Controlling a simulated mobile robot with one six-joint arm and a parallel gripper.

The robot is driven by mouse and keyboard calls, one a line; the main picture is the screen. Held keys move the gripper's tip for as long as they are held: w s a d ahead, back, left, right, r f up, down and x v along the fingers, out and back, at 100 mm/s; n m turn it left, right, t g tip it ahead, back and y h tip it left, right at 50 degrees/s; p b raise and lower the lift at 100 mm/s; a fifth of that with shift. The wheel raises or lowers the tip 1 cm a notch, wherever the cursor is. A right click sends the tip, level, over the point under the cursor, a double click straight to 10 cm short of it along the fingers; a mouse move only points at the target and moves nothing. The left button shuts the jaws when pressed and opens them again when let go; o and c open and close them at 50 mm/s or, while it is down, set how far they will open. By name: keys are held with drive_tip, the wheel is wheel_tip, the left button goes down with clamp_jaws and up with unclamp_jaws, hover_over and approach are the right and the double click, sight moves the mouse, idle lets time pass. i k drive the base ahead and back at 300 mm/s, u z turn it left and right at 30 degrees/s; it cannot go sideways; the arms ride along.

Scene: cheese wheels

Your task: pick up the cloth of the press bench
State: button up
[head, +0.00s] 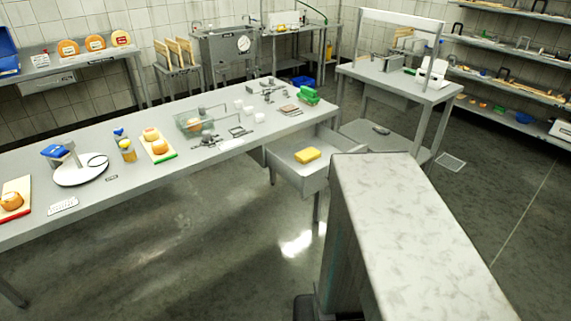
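I cannot pick out the cloth with certainty. A bench with an upright frame (400,16) stands at the back right, its grey top (390,79) carrying a white upright item (434,71) and a small green item (409,71). Which bench is the press bench is not clear from this view. On the long grey table (95,213), a flat brownish piece (289,109) lies near a green object (308,96); both are too small to identify. My gripper is not in view.
A dark item (381,130) lies on the right bench's lower shelf. Wall shelves (510,71) stand far right. The floor (190,255) before the long table is clear.

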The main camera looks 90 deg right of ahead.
sight(309, 155)
drive_tip(key=z, duration=0.5)
drive_tip(key=k, duration=0.15)
drive_tip(key=u, duration=1.5)
drive_tip(key=k, duration=2)
drive_tip(key=z, duration=0.95)
